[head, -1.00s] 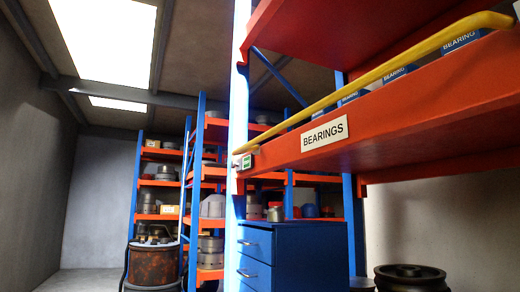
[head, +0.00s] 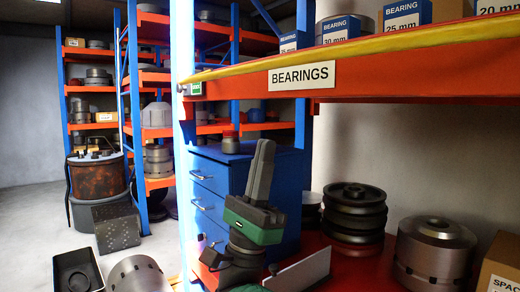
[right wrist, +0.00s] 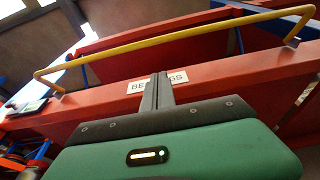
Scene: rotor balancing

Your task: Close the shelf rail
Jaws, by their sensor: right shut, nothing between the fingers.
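The yellow shelf rail (head: 345,53) runs along the front edge of the orange shelf beam (head: 430,72), above the BEARINGS label (head: 302,75). Its left end is beside a small part with a green mark (head: 196,89) at the blue upright; I cannot tell whether it is latched. In the right wrist view the rail (right wrist: 180,42) spans above the beam, its ends bent down towards it. My right gripper (head: 266,145) is shut and empty, fingers up, below the label in the head view and apart from the rail. My left gripper is not in view.
Bearing boxes (head: 340,29) stand on the shelf behind the rail. A blue drawer cabinet (head: 212,180) is behind my right gripper. Dark stacked rotors (head: 354,212), a grey cylinder (head: 435,250) and a cardboard box (head: 499,262) stand on the lower red shelf. More loaded racks are at the back left.

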